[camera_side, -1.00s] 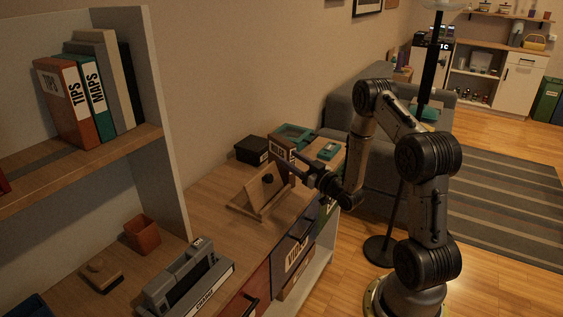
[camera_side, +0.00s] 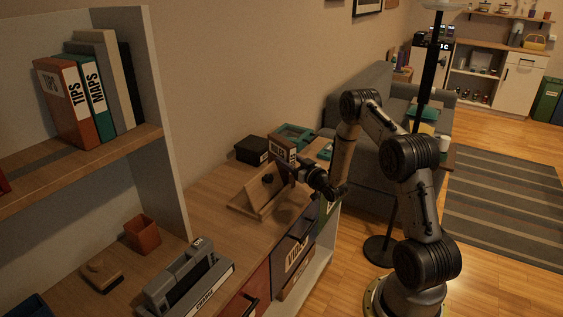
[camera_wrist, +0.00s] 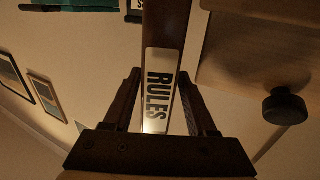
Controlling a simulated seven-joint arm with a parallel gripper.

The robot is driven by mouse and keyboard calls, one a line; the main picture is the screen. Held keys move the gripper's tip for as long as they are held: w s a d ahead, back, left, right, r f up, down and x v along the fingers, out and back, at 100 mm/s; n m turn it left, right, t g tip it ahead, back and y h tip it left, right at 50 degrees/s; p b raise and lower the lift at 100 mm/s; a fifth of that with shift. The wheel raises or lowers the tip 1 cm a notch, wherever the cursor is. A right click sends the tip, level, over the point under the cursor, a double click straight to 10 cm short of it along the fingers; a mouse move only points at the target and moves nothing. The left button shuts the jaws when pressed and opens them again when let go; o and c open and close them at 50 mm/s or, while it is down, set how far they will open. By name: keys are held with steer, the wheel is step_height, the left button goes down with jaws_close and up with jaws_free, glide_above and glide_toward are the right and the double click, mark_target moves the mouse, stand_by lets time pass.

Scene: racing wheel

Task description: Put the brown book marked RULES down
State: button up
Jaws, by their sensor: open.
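The brown book marked RULES (camera_side: 283,150) stands upright on the far part of the wooden cabinet top, just behind the wooden stand with a dark knob (camera_side: 262,190). In the wrist view its brown spine with the white RULES label (camera_wrist: 160,90) runs up between the two fingers. My gripper (camera_side: 298,168) is at the near side of the book. In the wrist view my gripper (camera_wrist: 160,75) is open, with a finger on each side of the spine. The book's lower end is hidden in both views.
A black box (camera_side: 251,150) and a teal tray (camera_side: 294,132) are near the book at the back.

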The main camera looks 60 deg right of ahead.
steer(key=shift+x, duration=2)
steer(key=shift+d, duration=0.15)
jaws_close()
